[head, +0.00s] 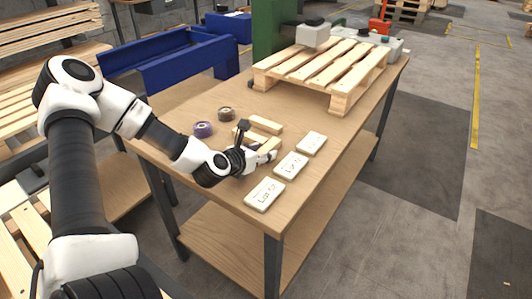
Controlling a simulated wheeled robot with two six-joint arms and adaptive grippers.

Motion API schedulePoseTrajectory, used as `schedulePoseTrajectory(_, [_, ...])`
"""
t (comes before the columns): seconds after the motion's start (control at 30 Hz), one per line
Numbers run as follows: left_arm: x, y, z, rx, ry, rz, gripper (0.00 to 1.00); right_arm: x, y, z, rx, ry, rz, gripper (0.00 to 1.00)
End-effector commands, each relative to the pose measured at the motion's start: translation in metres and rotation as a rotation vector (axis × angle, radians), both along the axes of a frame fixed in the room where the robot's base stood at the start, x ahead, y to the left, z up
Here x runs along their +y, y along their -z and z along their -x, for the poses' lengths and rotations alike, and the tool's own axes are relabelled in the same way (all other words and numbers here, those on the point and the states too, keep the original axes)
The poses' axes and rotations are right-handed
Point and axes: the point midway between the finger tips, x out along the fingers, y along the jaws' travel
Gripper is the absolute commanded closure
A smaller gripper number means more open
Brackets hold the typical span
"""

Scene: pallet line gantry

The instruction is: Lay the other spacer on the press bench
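The wooden bench (345,125) in the head view has a green press-like column at its far end. A light wooden spacer (265,124) lies on its top, left of the white labelled blocks. More light wood (268,143) shows just nearer, partly hidden by my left gripper. My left gripper (258,142) is low over the bench at this wood, its two fingers spread apart. I cannot tell whether they touch the wood. My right gripper is not in view.
Three white labelled blocks (291,165) lie in a row along the bench's right edge. A purple roll (203,129) and a brown roll (226,114) stand to the left. A slatted pallet (322,66) fills the far end. A blue bin (190,66) stands behind left.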

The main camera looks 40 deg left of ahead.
Motion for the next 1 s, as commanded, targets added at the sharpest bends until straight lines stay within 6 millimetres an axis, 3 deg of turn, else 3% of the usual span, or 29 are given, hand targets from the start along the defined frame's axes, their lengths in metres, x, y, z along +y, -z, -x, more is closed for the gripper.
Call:
schedulePoseTrajectory(0.03, [0.0, 0.0, 0.0, 0.0, 0.0, 0.0, 0.75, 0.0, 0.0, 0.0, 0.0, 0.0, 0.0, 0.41])
schedulePoseTrajectory(0.1, [0.0, 0.0, 0.0, 0.0, 0.0, 0.0, 1.0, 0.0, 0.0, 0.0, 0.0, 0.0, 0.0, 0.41])
schedulePoseTrajectory(0.53, [0.0, -0.003, 0.0, 0.001, 0.0, 0.0, 1.0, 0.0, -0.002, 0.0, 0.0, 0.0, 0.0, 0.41])
schedulePoseTrajectory(0.93, [0.006, -0.039, -0.006, -0.001, -0.001, 0.0, 1.0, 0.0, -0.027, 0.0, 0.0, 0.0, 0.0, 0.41])
schedulePoseTrajectory(1.0, [0.006, -0.036, -0.006, 0.0, -0.001, 0.0, 1.0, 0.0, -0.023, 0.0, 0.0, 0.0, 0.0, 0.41])
